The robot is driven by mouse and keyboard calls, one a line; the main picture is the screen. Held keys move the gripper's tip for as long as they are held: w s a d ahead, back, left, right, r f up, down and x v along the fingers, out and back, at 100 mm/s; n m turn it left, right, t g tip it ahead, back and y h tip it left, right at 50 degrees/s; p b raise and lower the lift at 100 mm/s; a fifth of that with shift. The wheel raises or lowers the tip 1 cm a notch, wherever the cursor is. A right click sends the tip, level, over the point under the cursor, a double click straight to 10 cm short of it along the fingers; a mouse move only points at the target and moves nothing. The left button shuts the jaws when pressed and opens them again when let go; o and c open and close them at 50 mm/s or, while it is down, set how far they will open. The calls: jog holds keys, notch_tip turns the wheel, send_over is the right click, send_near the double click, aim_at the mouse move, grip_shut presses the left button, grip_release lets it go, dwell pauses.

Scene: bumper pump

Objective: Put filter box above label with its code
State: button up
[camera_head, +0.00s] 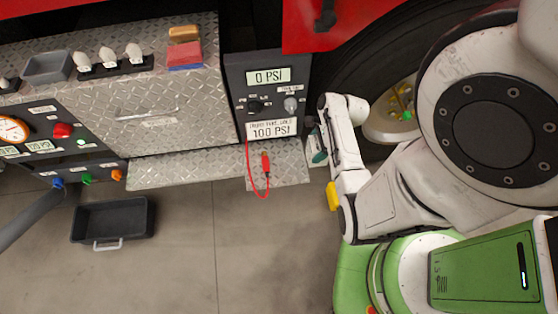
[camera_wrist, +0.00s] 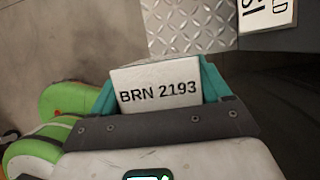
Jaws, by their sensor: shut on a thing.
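My gripper (camera_head: 317,147) is at the centre right of the head view, just right of the pump panel. In the wrist view my gripper (camera_wrist: 162,84) has its teal fingers on both sides of a white box, the filter box (camera_wrist: 160,92). The box face reads "BRN 2193". It is held clear, with the floor and a diamond-plate step behind it. In the head view the box is mostly hidden or too small to make out. No label with a matching code is readable in either view.
A dark panel (camera_head: 262,85) shows "0 PSI" and "100 PSI", with a red cable (camera_head: 266,165) hanging below it. A diamond-plate cabinet (camera_head: 180,90) carries a grey tray (camera_head: 48,67), white fittings and red and orange blocks. A black bin (camera_head: 112,219) stands on the floor. A large tyre is behind my arm.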

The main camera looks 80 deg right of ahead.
jog(key=shift+w+a+f+b, duration=0.15)
jog(key=shift+w+f+b, duration=0.45)
jog(key=shift+w+f, duration=1.35)
jog(key=shift+w+a+f+b, duration=0.2)
jog(key=shift+w+f+b, duration=0.4)
jog(key=shift+w+f, duration=1.4)
jog(key=shift+w+a+f+b, duration=0.15)
jog(key=shift+w+f+b, duration=0.45)
jog(key=shift+w+f, duration=1.35)
jog(key=shift+f, duration=0.1)
jog(key=o, duration=1)
jog(key=shift+s+f, duration=0.1)
jog(key=shift+c, duration=0.2)
jog(key=o, duration=0.4)
